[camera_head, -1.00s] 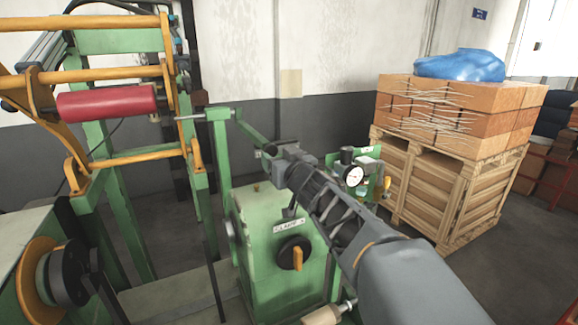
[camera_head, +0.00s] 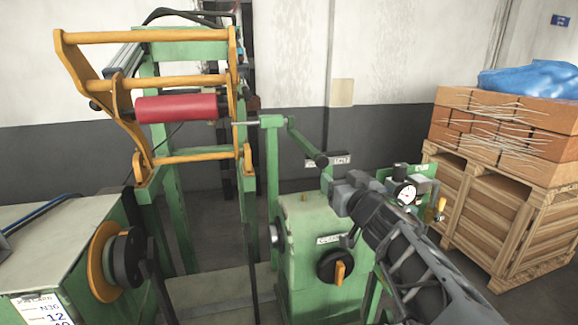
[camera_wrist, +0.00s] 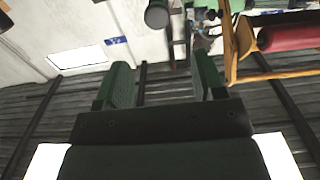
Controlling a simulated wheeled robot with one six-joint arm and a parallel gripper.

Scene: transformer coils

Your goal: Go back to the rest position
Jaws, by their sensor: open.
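My gripper (camera_wrist: 163,85) shows in the wrist view with its two green-grey fingers apart and nothing between them. That view looks up past the fingers at the wall and ceiling. In the head view my gripper (camera_head: 345,192) is at the end of my dark arm, in front of the green machine (camera_head: 312,240) with the black and orange knob (camera_head: 338,267). A green crank handle (camera_head: 305,145) stands just behind it. The fingers are too small there to make out, and I cannot tell whether they touch the machine.
A yellow frame with a red roller (camera_head: 178,107) stands left of centre. A pressure gauge (camera_head: 404,194) is right of my gripper. A wooden crate (camera_head: 500,215) with bricks and blue plastic (camera_head: 530,78) stands at the right. A green cabinet (camera_head: 60,240) is at the lower left.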

